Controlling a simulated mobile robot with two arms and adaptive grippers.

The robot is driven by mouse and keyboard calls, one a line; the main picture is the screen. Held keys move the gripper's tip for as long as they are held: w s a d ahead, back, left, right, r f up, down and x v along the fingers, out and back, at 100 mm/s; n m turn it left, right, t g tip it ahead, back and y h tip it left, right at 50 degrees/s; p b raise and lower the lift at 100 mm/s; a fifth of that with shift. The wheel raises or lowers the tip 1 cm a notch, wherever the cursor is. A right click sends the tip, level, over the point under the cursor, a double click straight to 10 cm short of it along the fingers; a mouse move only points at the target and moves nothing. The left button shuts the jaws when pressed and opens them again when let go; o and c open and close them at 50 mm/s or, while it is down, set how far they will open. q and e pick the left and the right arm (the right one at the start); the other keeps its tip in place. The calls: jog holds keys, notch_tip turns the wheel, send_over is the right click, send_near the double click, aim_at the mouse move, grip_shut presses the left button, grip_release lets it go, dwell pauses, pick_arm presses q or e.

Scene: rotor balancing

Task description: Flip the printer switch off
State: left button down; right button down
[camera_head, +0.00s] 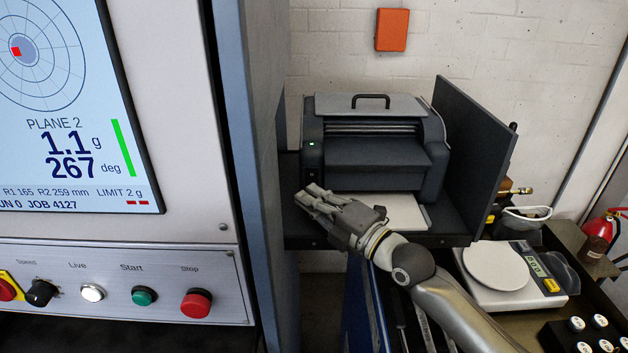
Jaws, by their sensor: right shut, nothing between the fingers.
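The dark grey printer (378,150) stands on a shelf in the middle of the head view, with a light grey lid and a black handle on top. I cannot clearly make out the switch itself. A white sheet (405,211) lies at the printer's front, partly behind my gripper. My left gripper is not in view.
A machine with a screen (70,110) and a button panel (125,290) fills the left; its blue-grey edge stands close to my gripper. A dark upright panel (475,150) bounds the printer's right. A white scale (505,275) sits on the lower right bench.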

aim_at(312, 179)
jog(key=shift+w+d+r, duration=0.1)
jog(key=shift+w, duration=0.75)
jog(key=shift+w+d+r, duration=0.1)
jog(key=shift+w, duration=0.7)
jog(key=shift+w+r+p, duration=0.2)
jog(key=shift+w+p, duration=0.05)
jog(key=shift+p, duration=0.25)
jog(key=shift+s, duration=0.1)
jog(key=shift+f, duration=0.1)
